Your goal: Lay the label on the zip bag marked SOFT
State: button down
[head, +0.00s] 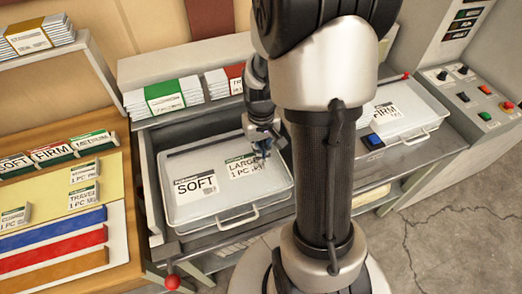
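The clear zip bag (235,204) marked SOFT lies flat in a grey bay left of my arm. Its white SOFT marking (195,186) is on the left half. A white label (243,170) with a green band, reading LARGE 1 PC, shows on the right half of the bag. My gripper (262,150) is right over the label's upper right edge, small and partly dark. I cannot tell whether its fingers touch or grasp the label, or whether the label lies flat on the bag.
Label stacks (165,95) stand on the ledge behind. Loose labels (84,198) and coloured strips (50,240) lie on the left bench. A red knob (172,282) is in front.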

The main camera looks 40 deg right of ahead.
jog(key=shift+f, duration=0.1)
jog(key=c, duration=1.7)
grip_release()
jog(key=shift+r+p, duration=2.9)
jog(key=shift+r, duration=0.65)
